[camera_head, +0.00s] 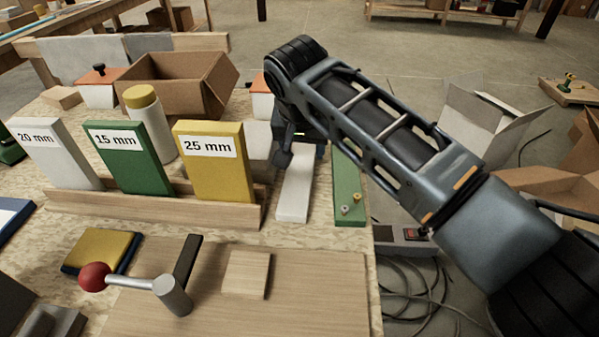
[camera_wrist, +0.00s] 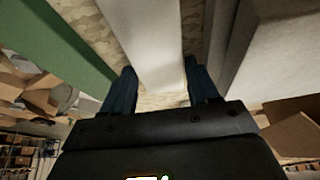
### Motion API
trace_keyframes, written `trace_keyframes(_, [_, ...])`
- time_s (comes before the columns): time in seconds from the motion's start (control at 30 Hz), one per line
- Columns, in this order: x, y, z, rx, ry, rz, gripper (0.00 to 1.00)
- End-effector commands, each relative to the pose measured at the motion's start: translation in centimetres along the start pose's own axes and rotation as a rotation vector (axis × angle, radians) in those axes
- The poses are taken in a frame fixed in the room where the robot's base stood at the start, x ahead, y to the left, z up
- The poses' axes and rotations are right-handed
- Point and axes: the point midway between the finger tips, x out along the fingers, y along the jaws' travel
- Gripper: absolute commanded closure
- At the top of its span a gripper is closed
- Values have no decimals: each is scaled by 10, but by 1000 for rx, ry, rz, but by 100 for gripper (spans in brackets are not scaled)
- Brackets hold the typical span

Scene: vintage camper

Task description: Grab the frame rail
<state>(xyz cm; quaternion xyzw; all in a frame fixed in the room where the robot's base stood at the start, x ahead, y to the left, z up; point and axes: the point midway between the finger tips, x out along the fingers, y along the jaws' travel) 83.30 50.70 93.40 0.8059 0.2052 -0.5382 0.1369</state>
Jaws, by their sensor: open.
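A long white bar (camera_head: 295,192), which looks like the frame rail, lies on the speckled worktop below my gripper (camera_head: 300,158). In the wrist view the white bar (camera_wrist: 150,40) runs between the two dark fingers of my gripper (camera_wrist: 160,88). The fingers are apart, one on each side of the bar's end, with a gap showing on both sides; I see no clear contact. In the head view my gripper and wrist hide the bar's far end. A green strip (camera_head: 348,185) with small fittings lies right of the white bar, and also shows in the wrist view (camera_wrist: 55,45).
A wooden rack (camera_head: 150,208) holds white, green and yellow boards marked 20, 15 and 25 mm, left of my gripper. A cardboard box (camera_head: 175,85) and a yellow-lidded bottle (camera_head: 150,125) stand behind. A red-knobbed lever (camera_head: 95,277) is in front. Cables lie beyond the right edge.

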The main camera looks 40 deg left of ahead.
Motion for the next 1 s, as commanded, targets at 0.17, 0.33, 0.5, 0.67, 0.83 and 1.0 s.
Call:
trace_keyframes(0.17, [1, 0, 1, 0, -1, 0, 43])
trace_keyframes(0.33, [1, 0, 1, 0, -1, 0, 60])
trace_keyframes(0.5, [1, 0, 1, 0, -1, 0, 76])
trace_keyframes(0.67, [1, 0, 1, 0, 0, 0, 81])
trace_keyframes(0.83, [0, 0, 0, -1, 0, 0, 81])
trace_keyframes(1.0, [-8, -1, -3, -1, 1, -1, 81])
